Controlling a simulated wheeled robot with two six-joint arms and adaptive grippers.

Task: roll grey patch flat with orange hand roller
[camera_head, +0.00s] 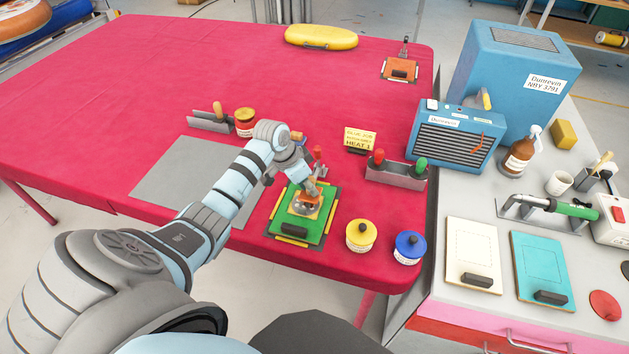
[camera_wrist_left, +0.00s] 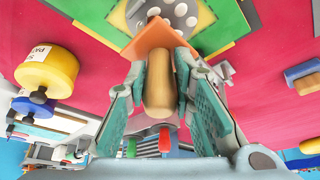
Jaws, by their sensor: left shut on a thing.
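My left gripper (camera_head: 311,187) is shut on the wooden handle (camera_wrist_left: 159,85) of the orange hand roller. It also shows in the left wrist view (camera_wrist_left: 160,90), with a teal-padded finger on each side of the handle. The roller's orange part (camera_wrist_left: 153,38) points toward the board, over the patch. The grey patch (camera_head: 303,208) lies on a yellow area of the green board (camera_head: 287,224). In the left wrist view the patch (camera_wrist_left: 180,14) shows pale dots and is partly covered by the roller. Whether the roller touches it is unclear. My right gripper is not in view.
A yellow-lidded pot (camera_head: 360,236) and a blue-lidded pot (camera_head: 409,247) stand right of the board. A metal rack (camera_head: 396,176) with red and green handles stands behind. A grey mat (camera_head: 165,178) lies to the left. The red table's far left is clear.

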